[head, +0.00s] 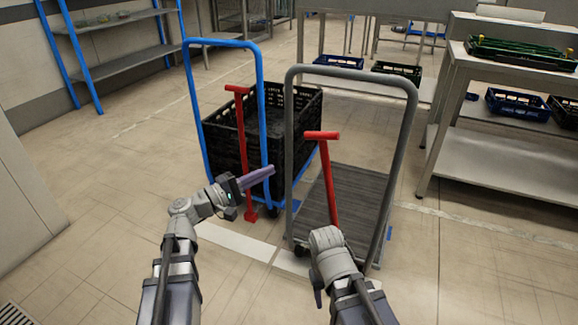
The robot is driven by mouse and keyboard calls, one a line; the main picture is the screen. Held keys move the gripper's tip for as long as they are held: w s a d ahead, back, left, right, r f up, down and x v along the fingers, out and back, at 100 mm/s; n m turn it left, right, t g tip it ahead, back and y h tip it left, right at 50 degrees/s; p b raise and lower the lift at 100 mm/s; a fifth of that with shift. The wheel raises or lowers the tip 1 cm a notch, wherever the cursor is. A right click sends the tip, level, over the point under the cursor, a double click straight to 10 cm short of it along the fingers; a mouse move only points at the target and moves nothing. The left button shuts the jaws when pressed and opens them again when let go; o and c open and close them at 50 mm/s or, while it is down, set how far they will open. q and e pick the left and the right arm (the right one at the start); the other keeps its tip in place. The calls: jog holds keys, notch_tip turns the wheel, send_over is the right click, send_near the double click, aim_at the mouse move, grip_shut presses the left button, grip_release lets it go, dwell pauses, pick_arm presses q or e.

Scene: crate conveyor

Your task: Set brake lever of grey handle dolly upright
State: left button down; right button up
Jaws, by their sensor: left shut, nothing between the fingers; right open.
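The grey handle dolly has a tall grey handle (352,72) and a dark ribbed platform (358,195). Its red brake lever (328,175) has a T-shaped top and rises from the dolly's near end, leaning slightly left in the picture; its foot is hidden behind my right wrist. My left gripper (272,171) is shut and empty, pointing right, just left of the grey handle's left post in the picture. My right gripper (318,288) is low at the dolly's near end, below the lever; its fingers point down and are partly hidden by the wrist.
A blue handle dolly (187,80) with a black crate (295,105) and its own red lever (242,135) stands close on the left. Metal tables (505,168) with crates stand at the right and back. A blue-framed shelf (120,65) is far left. The front-left floor is clear.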

pick_arm(q)
jog(key=s+d+p+x, duration=0.1)
jog(key=s+x, duration=0.1)
jog(key=x, duration=1)
jog(key=shift+d+r+p, duration=0.25)
jog(key=shift+d+p, duration=0.15)
jog(key=shift+d, duration=0.1)
jog(key=shift+s, duration=0.1)
